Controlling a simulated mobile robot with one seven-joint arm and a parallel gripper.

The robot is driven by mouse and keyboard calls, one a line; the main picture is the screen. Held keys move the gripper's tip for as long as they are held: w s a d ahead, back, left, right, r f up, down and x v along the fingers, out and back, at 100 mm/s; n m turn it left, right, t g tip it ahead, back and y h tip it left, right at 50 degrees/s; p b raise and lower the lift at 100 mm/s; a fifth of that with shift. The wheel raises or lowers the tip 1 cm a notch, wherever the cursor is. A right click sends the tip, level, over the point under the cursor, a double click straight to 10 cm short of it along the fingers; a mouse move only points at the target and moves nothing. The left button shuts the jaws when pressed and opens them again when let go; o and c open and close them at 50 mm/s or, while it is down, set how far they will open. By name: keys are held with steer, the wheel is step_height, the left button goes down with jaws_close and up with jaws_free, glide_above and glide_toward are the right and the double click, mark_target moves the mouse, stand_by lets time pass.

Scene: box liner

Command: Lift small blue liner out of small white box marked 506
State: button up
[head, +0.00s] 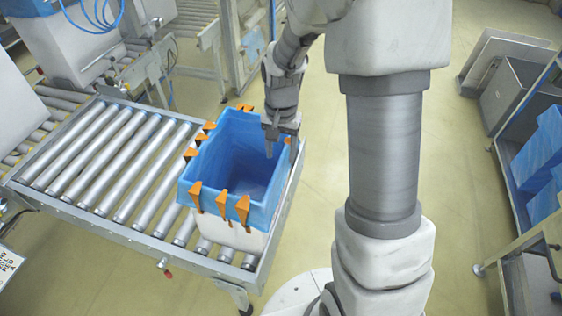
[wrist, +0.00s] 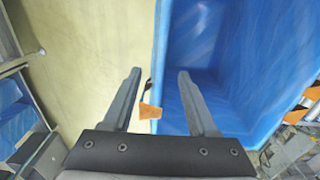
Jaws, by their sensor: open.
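The small white box (head: 233,236) stands on the right end of a roller conveyor in the head view. The blue liner (head: 206,160) lines it and is folded over its rim, held by several orange clips (head: 243,208). The liner looks empty inside. My gripper (head: 279,148) is at the right wall of the liner, pointing down. In the wrist view my gripper (wrist: 155,80) is open, one finger outside the liner and one inside, with the blue liner wall (wrist: 161,60) and an orange clip (wrist: 150,111) between them. The box's marking 506 is not visible.
The roller conveyor (head: 120,160) is clear left of the box. A larger white box with blue liner (head: 65,45) stands at the back left. A rack with blue liners (head: 540,150) is at the right. Pale floor (head: 295,225) lies beside the conveyor.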

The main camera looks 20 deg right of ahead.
steer(key=shift+f, duration=1.95)
steer(key=shift+c, duration=0.3)
jaws_close()
step_height(320, 180, up, 14)
steer(key=p, duration=1)
step_height(320, 180, up, 12)
steer(key=p, duration=0.8)
glide_above(281, 157)
steer(key=shift+r+p, duration=0.45)
steer(key=shift+r, duration=0.6)
